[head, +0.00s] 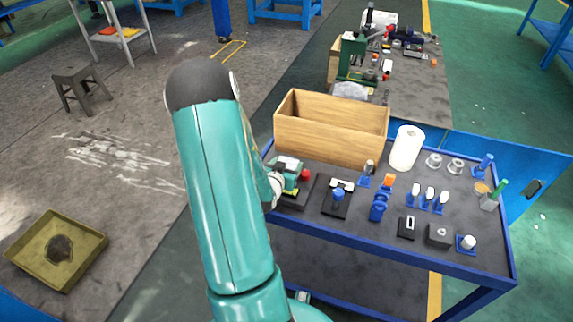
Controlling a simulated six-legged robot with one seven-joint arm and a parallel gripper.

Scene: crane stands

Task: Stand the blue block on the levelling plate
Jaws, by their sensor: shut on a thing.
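My teal arm (220,190) rises across the middle of the picture. Only a small pale part of its far end shows at its right edge, by the table's left side. My gripper's fingers are hidden behind the arm, so what they hold does not show. Several small blue pieces are on the blue-edged table. One blue piece (378,207) stands near the middle, and a blue knob-like piece (338,192) is on a dark flat plate (334,209). I cannot tell which is the blue block, or whether that plate is the levelling plate.
An open wooden box (330,135) stands at the table's back left, with a white roll (406,148) beside it. A green device with a red knob (304,175) is close to my arm. Small fixtures crowd the right half. Bare tabletop (340,235) shows along the front left.

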